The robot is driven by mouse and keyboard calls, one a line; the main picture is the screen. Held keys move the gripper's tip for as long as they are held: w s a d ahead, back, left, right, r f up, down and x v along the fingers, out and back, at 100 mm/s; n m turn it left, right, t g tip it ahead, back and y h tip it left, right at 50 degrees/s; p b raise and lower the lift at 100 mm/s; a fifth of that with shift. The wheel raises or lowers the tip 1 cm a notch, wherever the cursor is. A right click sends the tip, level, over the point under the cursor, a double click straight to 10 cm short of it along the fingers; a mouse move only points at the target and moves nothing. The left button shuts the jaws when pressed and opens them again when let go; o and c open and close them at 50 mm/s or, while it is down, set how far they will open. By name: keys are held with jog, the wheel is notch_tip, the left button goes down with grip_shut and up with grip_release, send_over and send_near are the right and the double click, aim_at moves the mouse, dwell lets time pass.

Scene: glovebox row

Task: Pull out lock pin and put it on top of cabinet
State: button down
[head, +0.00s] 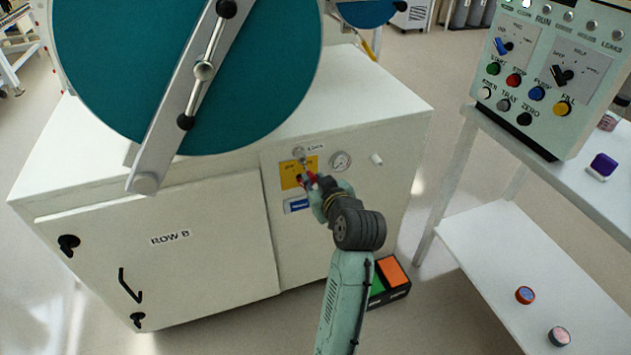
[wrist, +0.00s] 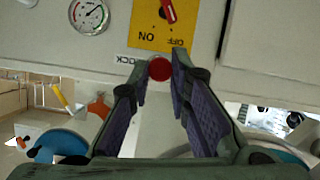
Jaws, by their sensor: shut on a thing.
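The lock pin shows as a round red knob (wrist: 159,69) between my fingertips in the wrist view, beside the LOCK label. My gripper (wrist: 160,76) is shut on this knob.
A yellow ON/OFF plate (wrist: 150,28) with a red switch handle (wrist: 168,11) and a gauge (wrist: 89,15) are close to my fingers. A large teal disc (head: 110,60) with a metal bar (head: 165,130) overhangs the cabinet. A control panel (head: 535,125) stands on the right table.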

jog(key=shift+s+d, duration=0.25)
jog(key=shift+s, duration=0.55)
jog(key=shift+s+d, duration=0.25)
jog(key=shift+s, duration=0.55)
jog(key=shift+s+d, duration=0.25)
jog(key=shift+s, duration=0.55)
jog(key=w+f+m+h+b, duration=0.1)
jog(key=w+f+m+h, duration=0.15)
jog(key=f, duration=0.75)
jog(key=w+f+m+h+b, duration=0.1)
jog(key=w+f, duration=0.2)
jog(key=f, duration=0.8)
jog(key=s+a+f, duration=0.1)
jog(key=f, duration=0.5)
jog(key=s+a+f, duration=0.1)
jog(key=a+f, duration=0.1)
jog(key=f, duration=0.5)
jog(key=shift+s+a+f+t+b, duration=0.25)
jog(key=shift+t+b, duration=0.05)
jog(key=shift+b, duration=0.05)
jog(key=shift+a+h, duration=0.1)
jog(key=shift+h, duration=0.15)
jog(key=shift+s, duration=0.1)
